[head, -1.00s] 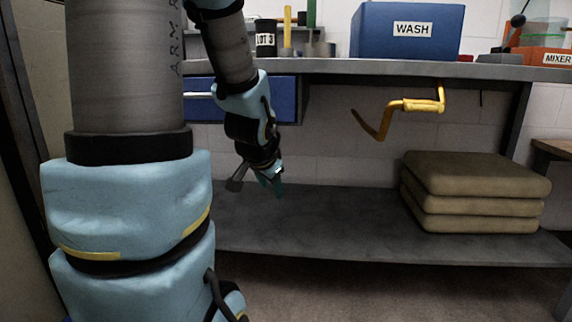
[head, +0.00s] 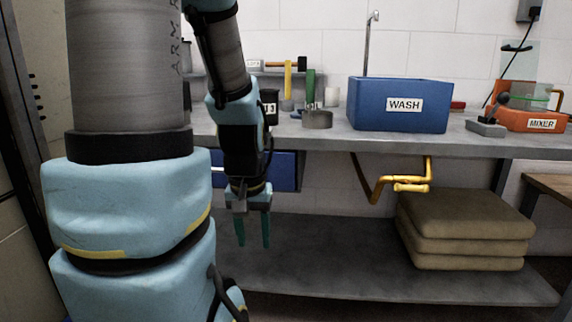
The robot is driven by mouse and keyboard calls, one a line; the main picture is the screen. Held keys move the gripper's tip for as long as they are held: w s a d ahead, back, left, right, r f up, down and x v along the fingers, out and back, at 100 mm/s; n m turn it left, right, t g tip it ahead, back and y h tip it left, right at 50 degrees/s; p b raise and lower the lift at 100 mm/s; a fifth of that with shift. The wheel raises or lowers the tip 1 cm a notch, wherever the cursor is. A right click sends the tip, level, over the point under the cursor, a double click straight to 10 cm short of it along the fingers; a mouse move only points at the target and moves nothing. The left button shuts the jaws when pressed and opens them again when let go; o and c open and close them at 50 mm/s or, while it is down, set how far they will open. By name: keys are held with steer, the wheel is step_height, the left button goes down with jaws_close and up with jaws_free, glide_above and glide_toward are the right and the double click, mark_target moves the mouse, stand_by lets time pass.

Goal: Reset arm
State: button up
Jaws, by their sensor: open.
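My gripper (head: 253,232) hangs from my arm with its two teal fingers pointing down, apart from each other and empty. It is in the head view left of centre, below the level of the bench top and in front of the blue drawer (head: 284,171). The grey lower shelf (head: 330,255) lies behind and below the fingers. I see nothing touching the fingertips.
The grey bench top (head: 330,138) holds a blue WASH bin (head: 400,104), an orange MIXER box (head: 530,120) and a metal pot (head: 317,118).

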step_height(320, 180, up, 21)
steer(key=p, duration=1.9)
steer(key=shift+r, duration=0.1)
stand_by(5.1)
